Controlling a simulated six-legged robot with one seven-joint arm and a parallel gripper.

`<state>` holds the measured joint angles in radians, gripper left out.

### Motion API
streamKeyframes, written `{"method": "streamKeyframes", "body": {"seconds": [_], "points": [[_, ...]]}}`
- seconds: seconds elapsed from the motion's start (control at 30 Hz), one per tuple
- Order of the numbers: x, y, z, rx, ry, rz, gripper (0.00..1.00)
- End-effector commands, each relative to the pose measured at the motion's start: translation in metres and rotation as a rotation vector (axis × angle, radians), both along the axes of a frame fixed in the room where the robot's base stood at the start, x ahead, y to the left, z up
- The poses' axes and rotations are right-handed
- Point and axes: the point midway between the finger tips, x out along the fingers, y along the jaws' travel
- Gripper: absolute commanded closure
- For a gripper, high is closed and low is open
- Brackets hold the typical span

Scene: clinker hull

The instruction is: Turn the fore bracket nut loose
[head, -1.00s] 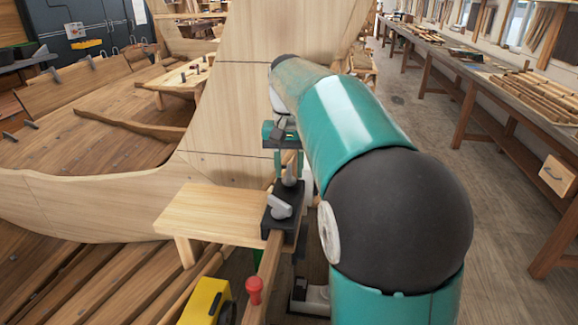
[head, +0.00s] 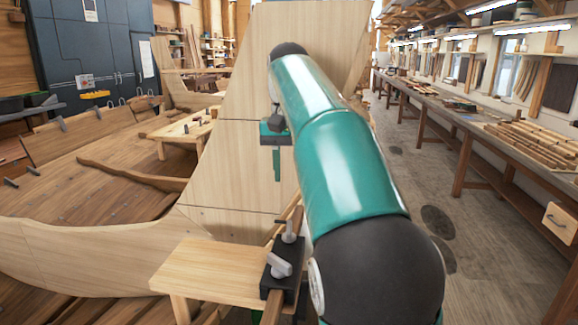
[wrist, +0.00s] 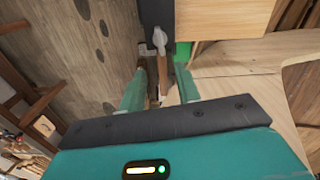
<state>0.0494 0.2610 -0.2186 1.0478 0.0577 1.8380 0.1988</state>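A black bracket (head: 282,285) with a grey wing-shaped nut (head: 279,264) sits at the end of a light wooden board in the head view. A second grey upright piece (head: 289,229) stands just behind it. In the wrist view a black bracket (wrist: 157,14) with a grey nut (wrist: 160,40) shows beyond the fingers. My gripper (wrist: 161,72) is open, its two teal fingers apart with nothing gripped. In the head view my gripper (head: 277,178) hangs fingers down, above and beyond the bracket. My arm hides part of it.
The light board (head: 205,270) lies left of the bracket. A tall pale plank panel (head: 240,150) rises behind my gripper. The planked hull (head: 110,165) fills the left. A long workbench (head: 455,125) runs along the right, with open floor (head: 408,185) before it.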

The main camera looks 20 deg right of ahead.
Motion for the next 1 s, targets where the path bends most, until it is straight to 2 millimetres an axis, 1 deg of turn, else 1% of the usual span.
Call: {"method": "streamKeyframes", "body": {"seconds": [0.03,0.17,0.67,0.77,0.87,1.0], "points": [[0.000,0.000,0.004,-0.001,-0.002,0.000,0.67],[0.000,0.000,0.007,0.000,0.000,0.000,0.67],[0.002,-0.001,0.004,0.000,0.001,0.000,0.67],[0.003,-0.001,-0.002,0.001,0.002,0.001,0.67],[0.002,-0.001,-0.014,0.001,0.003,0.001,0.67],[0.002,-0.001,-0.038,0.002,0.004,0.001,0.67]]}}
